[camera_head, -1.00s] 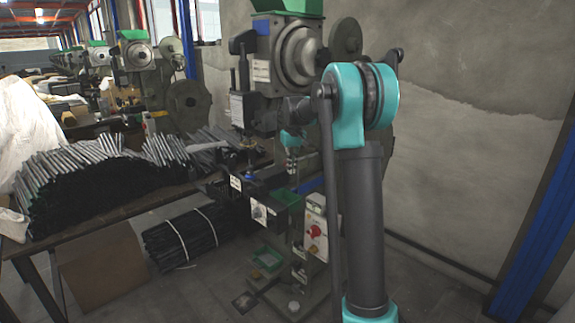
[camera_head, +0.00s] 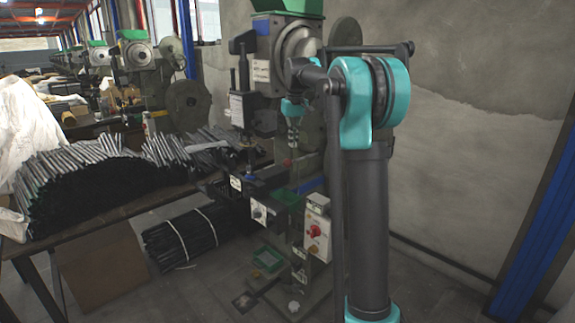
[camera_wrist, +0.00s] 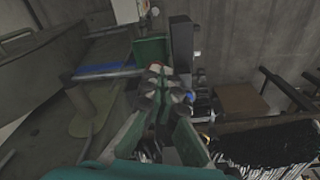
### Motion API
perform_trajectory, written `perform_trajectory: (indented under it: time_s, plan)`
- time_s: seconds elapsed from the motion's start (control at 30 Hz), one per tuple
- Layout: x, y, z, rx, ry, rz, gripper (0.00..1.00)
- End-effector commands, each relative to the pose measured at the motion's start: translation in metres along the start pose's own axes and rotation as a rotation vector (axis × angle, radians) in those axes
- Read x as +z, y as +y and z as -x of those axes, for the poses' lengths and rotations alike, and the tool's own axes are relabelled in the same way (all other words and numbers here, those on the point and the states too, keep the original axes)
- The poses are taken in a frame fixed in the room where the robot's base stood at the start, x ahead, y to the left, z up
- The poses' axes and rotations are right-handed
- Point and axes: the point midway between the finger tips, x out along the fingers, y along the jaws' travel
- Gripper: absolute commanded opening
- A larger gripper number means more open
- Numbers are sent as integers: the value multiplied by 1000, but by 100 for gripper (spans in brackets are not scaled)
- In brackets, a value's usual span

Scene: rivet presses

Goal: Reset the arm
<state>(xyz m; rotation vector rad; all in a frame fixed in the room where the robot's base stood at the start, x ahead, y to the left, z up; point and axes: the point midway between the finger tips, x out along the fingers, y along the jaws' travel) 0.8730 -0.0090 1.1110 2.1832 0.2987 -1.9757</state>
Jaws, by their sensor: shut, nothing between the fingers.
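My arm stands in front of the rivet press (camera_head: 265,70) in the head view, its teal elbow joint (camera_head: 375,100) at the right of the machine. A teal wrist part (camera_head: 291,107) shows beside the press, with my gripper (camera_head: 294,142) hanging below it, small and partly hard to make out. In the wrist view my gripper (camera_wrist: 165,88) shows its fingers close together, with nothing between them. Part of the press hides behind my arm.
A table (camera_head: 110,212) at left carries piles of dark rods (camera_head: 90,185). A tied bundle of rods (camera_head: 180,238) lies on the floor. A control box with a red knob (camera_head: 317,232) stands low by the press. The wall (camera_head: 470,150) at right is bare.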

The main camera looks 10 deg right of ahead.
Motion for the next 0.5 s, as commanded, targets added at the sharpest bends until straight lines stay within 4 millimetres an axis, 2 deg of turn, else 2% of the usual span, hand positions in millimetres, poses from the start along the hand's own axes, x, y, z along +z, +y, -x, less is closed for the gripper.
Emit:
perform_trajectory:
  time_s: [0.13,0.5]
  plan:
    - [0,0,6,0,0,0,0]
    - [5,0,3,1,4,-4,0]
